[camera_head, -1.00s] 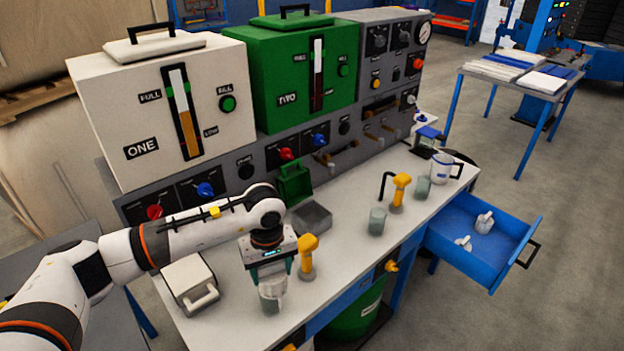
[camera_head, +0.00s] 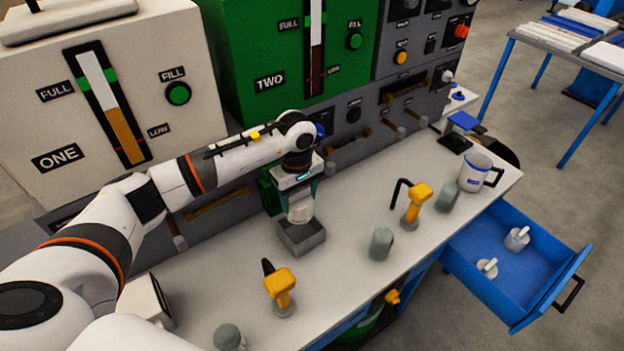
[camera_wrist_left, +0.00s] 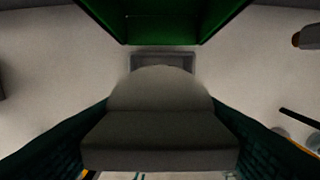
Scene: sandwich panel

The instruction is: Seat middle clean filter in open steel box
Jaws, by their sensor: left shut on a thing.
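My left gripper (camera_head: 299,188) is shut on a pale, rounded filter (camera_head: 300,209). In the left wrist view, the filter (camera_wrist_left: 160,120) fills the space between the fingers. The open grey steel box (camera_head: 303,245) stands on the bench just below it. In the head view the filter's lower end overlaps the box's opening; I cannot tell whether it is above the rim or just inside. In the wrist view the box (camera_wrist_left: 162,59) shows beyond the filter, which hides part of it. My right gripper is not in view.
A green open box (camera_wrist_left: 160,28) stands just behind the steel box. Yellow-handled tools (camera_head: 280,288) and several grey-green cylinders (camera_head: 381,244) stand on the white bench (camera_head: 335,275). An open blue drawer (camera_head: 515,275) at right holds two pale handled pieces. A mug (camera_head: 476,172) stands near the bench's right end.

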